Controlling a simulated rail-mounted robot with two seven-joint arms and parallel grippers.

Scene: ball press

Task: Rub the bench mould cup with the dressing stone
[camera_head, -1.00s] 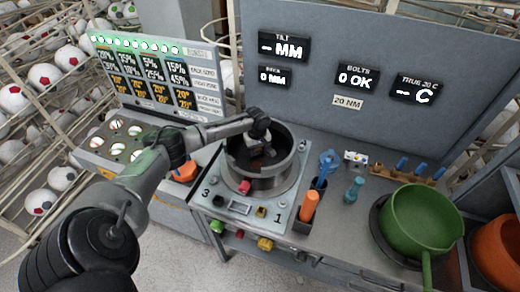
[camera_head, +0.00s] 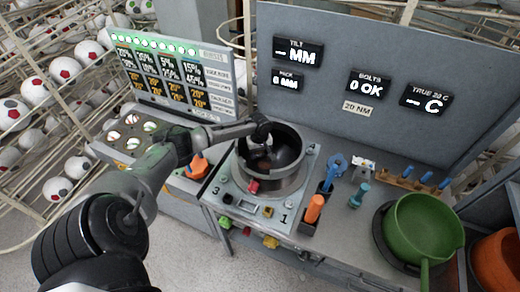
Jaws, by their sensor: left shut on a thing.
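The bench mould cup (camera_head: 285,183) is a dark, round metal cup on a grey square plate at the middle of the bench. My left arm reaches in from the left over its rim. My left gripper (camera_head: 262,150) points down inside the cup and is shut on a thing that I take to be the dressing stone. That thing is mostly hidden by the gripper and the dark cup interior. I cannot tell whether it touches the cup's wall. My right gripper is not in view.
An orange-handled tool (camera_head: 314,208) stands in a holder right of the cup, beside a blue tool (camera_head: 334,170) and a teal bottle-like item (camera_head: 358,195). A green pan (camera_head: 424,228) sits at right.

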